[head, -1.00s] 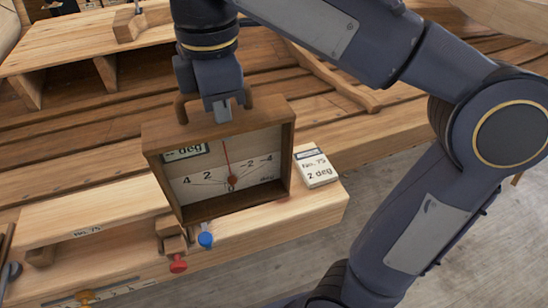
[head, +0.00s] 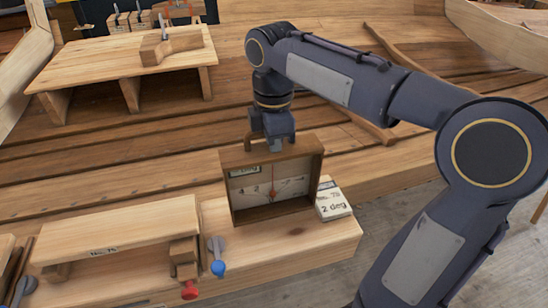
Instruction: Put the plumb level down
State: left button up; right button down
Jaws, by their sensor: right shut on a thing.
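The plumb level (head: 272,185) is a wooden box frame with a white dial, a red needle and a small display. It is upright on or just above the right part of the pale wooden bench (head: 300,248); I cannot tell whether its base touches. My right gripper (head: 272,143) is shut on the top of the plumb level, at its handle. A card (head: 333,202) marked "2 deg" stands just right of the level. My left gripper is not in view.
A blue-knobbed lever (head: 217,258) and a red knob (head: 189,291) are left of the level. A low wooden shelf (head: 120,228) labelled No. 75 lies further left. A small raised table (head: 100,58) with a wooden block stands behind. Hull planks fill the background.

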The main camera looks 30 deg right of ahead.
aim_at(272, 175)
jog(key=shift+w+d+f, duration=0.1)
jog(key=shift+f, duration=1.75)
jog(key=c, duration=1.5)
grip_release()
jog(key=shift+o, duration=0.2)
